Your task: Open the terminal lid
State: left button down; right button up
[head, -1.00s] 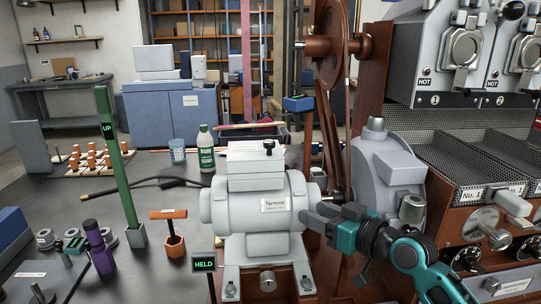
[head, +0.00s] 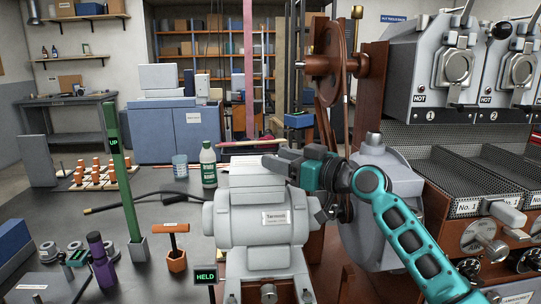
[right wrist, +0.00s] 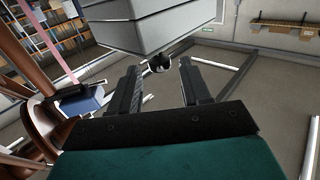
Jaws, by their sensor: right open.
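The grey motor (head: 258,228) with a label stands on its mount at the middle front, the terminal box (head: 250,185) on top. Contact cannot be told. The gripper hides the knob in the head view. My left gripper is out of view.
The roaster (head: 445,70) and perforated trays are at right. A green post (head: 120,185), a green bottle (head: 208,165), an orange T-handle (head: 176,245) and a HELD display (head: 205,276) are on the left.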

aim_at(256, 164)
jog(key=shift+x, duration=1.55)
jog(key=shift+c, duration=0.4)
grip_shut()
